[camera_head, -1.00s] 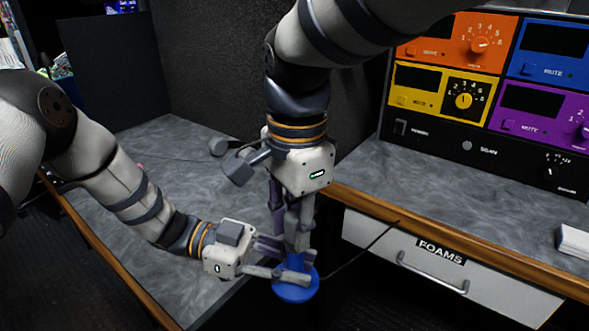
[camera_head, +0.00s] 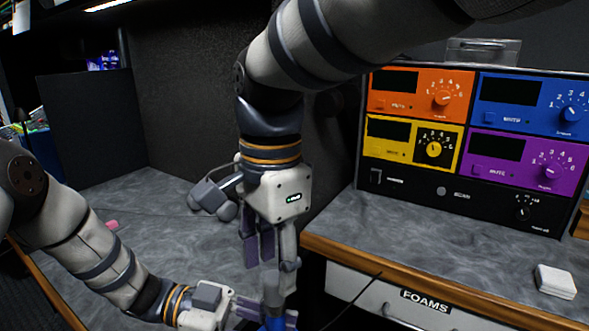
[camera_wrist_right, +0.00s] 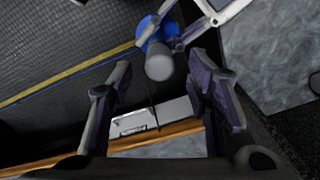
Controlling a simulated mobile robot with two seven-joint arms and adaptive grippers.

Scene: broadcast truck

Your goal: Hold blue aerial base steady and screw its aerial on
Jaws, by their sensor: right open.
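The blue aerial base (camera_head: 275,323) is at the bottom edge of the head view, partly cut off. The grey aerial (camera_head: 272,288) stands upright on it, and in the right wrist view its rounded end (camera_wrist_right: 159,65) points toward the camera over the blue base (camera_wrist_right: 150,32). My left gripper (camera_head: 270,313) is closed around the base from the left; its fingers also show beside the base in the right wrist view. My right gripper (camera_head: 269,261) points down above the aerial, open and empty, its fingers apart from the aerial. Where aerial and base join is hidden.
The grey worktop (camera_head: 430,245) with a drawer marked FOAMS (camera_head: 425,300) lies to the right, below a coloured control panel (camera_head: 465,145). A white stack (camera_head: 556,281) sits on it. A dark cable (camera_head: 352,300) runs near the base. Another grey worktop extends behind my left arm.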

